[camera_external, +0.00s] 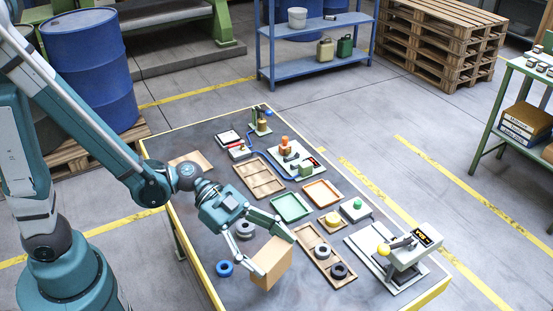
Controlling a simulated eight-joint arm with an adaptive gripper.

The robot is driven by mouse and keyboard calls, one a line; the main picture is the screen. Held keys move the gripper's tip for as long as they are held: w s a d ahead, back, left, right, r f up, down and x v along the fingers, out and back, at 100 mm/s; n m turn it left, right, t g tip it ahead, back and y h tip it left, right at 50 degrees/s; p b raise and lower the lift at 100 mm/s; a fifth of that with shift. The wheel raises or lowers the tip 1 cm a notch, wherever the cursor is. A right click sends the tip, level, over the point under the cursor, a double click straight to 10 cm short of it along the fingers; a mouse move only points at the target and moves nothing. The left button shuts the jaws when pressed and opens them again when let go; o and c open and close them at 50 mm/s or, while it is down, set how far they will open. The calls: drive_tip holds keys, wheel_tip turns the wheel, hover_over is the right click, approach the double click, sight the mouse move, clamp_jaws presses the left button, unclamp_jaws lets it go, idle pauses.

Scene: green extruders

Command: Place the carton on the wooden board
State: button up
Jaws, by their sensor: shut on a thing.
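The carton (271,265) is a plain tan box near the front edge of the dark table. My gripper (275,254) reaches over it from the upper left and is shut on it, one finger on each side. The carton looks slightly tilted; I cannot tell whether its bottom touches the table. A flat, bare tan board (190,160), which looks like the wooden board, lies at the table's far left, partly behind my arm.
Grey rings (244,230) and a blue ring (224,268) lie left of the carton. A wooden tray with dark rings (324,255) is close on its right.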

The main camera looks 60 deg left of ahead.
drive_tip(key=w+a+n+t+y, duration=0.2)
drive_tip(key=w+a, duration=0.1)
drive_tip(key=a, duration=0.8)
drive_tip(key=w+a+n+t+y, duration=0.2)
drive_tip(key=w+a+n, duration=0.15)
drive_tip(key=a, duration=0.75)
drive_tip(key=w+a+n+t+y, duration=0.15)
drive_tip(key=w+a, duration=0.25)
drive_tip(key=a, duration=0.6)
drive_tip(key=s+a+n+t+y, duration=0.1)
drive_tip(key=s+a+n+y, duration=0.2)
drive_tip(key=a, duration=1.3)
drive_tip(key=s+a+r+n+t+y+p, duration=0.1)
drive_tip(key=s+a+n+y, duration=0.2)
drive_tip(key=a, duration=1.4)
drive_tip(key=shift+s+r+t+y, duration=0.15)
drive_tip(key=shift+s+t+y, duration=0.3)
drive_tip(key=shift+s, duration=0.6)
drive_tip(key=shift+a+f+b, duration=0.1)
drive_tip(key=shift+f+b, duration=0.95)
drive_tip(key=shift+f, duration=1.9)
drive_tip(key=shift+f+b, duration=0.8)
drive_tip(key=shift+f, duration=1.25)
drive_tip(key=shift+f, duration=0.2)
